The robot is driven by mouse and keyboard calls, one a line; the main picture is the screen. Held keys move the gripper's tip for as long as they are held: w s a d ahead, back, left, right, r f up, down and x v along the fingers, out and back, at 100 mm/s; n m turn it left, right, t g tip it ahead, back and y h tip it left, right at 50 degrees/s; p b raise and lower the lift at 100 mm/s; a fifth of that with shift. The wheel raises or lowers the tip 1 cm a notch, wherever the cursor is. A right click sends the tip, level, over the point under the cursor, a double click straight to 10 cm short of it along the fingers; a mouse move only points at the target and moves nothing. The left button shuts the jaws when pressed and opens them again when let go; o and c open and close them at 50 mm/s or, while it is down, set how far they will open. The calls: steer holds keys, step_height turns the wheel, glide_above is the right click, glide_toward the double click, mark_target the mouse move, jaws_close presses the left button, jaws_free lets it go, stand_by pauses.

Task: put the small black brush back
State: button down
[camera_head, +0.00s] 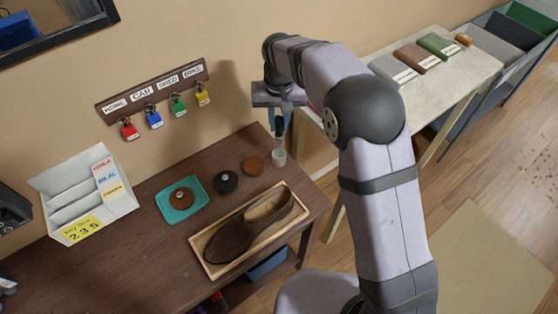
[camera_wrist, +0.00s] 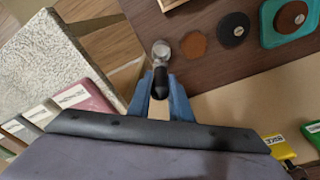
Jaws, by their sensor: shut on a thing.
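My gripper (camera_head: 279,138) points down above the far right end of the brown bench, and its blue fingers also show in the wrist view (camera_wrist: 160,100). It is shut on a narrow dark piece, the small black brush (camera_wrist: 160,80), largely hidden between the fingers. A small clear cup (camera_head: 279,157) stands on the bench just below and shows beyond the fingertips in the wrist view (camera_wrist: 162,50). The brush looks in line with the cup; I cannot tell whether they touch.
Left of the cup are a brown disc (camera_head: 253,165), a black round piece (camera_head: 227,181) and a teal tray (camera_head: 163,208) with a brown round piece. Padlocks hang from a wall rack (camera_head: 150,92). A pale table (camera_head: 460,72) stands right.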

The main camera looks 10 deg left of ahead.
steer(key=shift+f+p, duration=1.6)
steer(key=shift+f, duration=3.4)
steer(key=shift+f, duration=0.2)
steer(key=c, duration=1.6)
jaws_free()
steer(key=shift+r, duration=0.15)
steer(key=r+b, duration=0.1)
steer(key=r, duration=0.3)
steer(key=s+r+b, duration=0.1)
steer(key=r, duration=0.3)
steer(key=r+b, duration=0.1)
steer(key=r, duration=0.3)
steer(key=shift+s+d, duration=0.15)
steer(key=shift+s, duration=0.1)
steer(key=shift+d, duration=0.1)
